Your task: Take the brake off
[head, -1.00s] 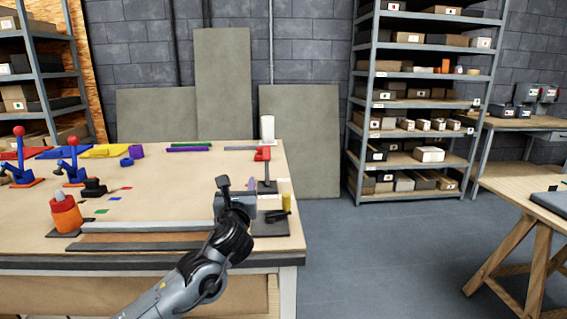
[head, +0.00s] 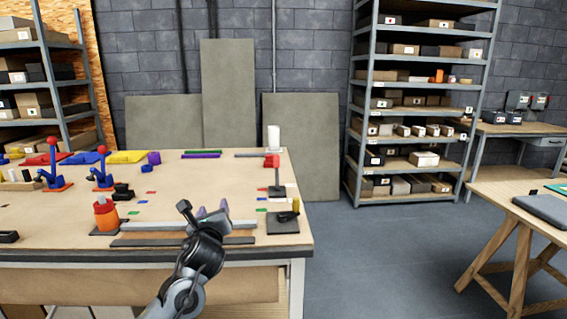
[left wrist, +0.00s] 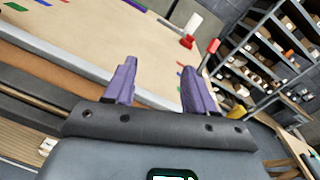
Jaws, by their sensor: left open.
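A grey upright lever (head: 277,179) with red at its top stands on a dark base near the right edge of the table. In the left wrist view a red-tipped lever (left wrist: 212,47) shows to the right of the fingers. I cannot tell for sure which part is the brake. My left gripper (head: 212,207) is above the front of the table, left of the lever and apart from it. Its purple fingers (left wrist: 158,68) are spread with nothing between them. My right gripper is in neither view.
A dark base plate (head: 283,226) with a yellow-and-black part sits at the front right corner. A white cylinder (head: 273,138) stands at the back. A pale rail (head: 140,227) runs along the front. Blue levers with red knobs (head: 101,172) and an orange jar (head: 106,215) stand left.

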